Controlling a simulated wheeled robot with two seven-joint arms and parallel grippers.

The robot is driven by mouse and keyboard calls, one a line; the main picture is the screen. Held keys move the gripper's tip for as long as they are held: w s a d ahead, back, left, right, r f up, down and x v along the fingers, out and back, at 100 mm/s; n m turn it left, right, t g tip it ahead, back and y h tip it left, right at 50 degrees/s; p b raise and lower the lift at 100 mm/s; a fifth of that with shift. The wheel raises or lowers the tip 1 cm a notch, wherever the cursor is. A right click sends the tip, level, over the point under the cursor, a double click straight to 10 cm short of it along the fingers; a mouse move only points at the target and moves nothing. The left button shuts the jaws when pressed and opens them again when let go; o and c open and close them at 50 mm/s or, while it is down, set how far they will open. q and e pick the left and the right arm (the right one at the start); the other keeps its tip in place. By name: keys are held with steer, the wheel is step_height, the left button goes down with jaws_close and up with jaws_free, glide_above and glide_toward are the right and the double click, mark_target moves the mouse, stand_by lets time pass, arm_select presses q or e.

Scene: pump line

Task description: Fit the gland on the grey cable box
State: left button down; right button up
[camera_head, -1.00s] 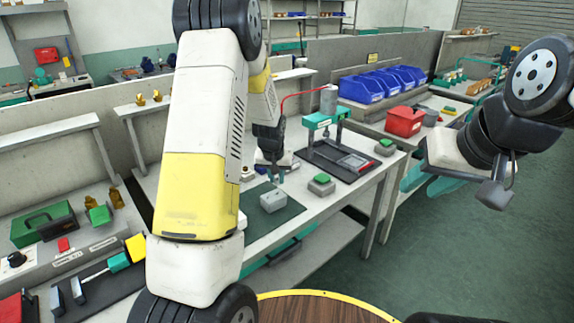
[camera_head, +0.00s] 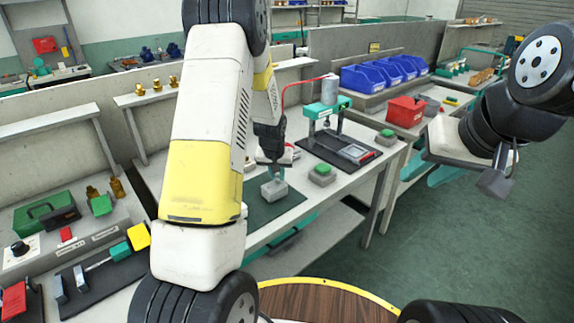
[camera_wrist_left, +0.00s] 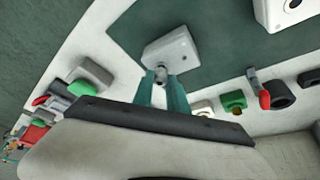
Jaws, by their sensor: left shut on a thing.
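The grey cable box (camera_head: 274,191) sits on the dark green mat (camera_head: 262,213) on the middle bench. In the left wrist view the box (camera_wrist_left: 172,47) is just beyond my fingertips. My left gripper (camera_head: 277,174) is beside the box in the head view. In the wrist view its teal fingers (camera_wrist_left: 161,82) are shut on a small metal gland (camera_wrist_left: 160,73). The gland is close against the box's near side; whether it is seated in the hole I cannot tell. My right gripper (camera_head: 432,171) is at the right, its teal fingers apart and empty, away from the box.
A grey block with a green top (camera_head: 322,174) stands right of the mat. Behind it is a teal test stand (camera_head: 327,108) on a black base. A red bin (camera_head: 405,112) and blue bins (camera_head: 385,76) are further back. Brass fittings (camera_head: 157,85) stand on the left shelf.

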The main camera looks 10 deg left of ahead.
arm_select(q)
steer(key=shift+f, duration=0.2)
stand_by(0.6)
steer(key=c, duration=1.2)
jaws_free()
steer(key=shift+c, duration=0.2)
steer(key=shift+r, duration=0.1)
steer(key=shift+v, duration=2.95)
steer(key=v, duration=0.7)
steer(key=shift+r, duration=0.35)
steer(key=shift+s, duration=0.15)
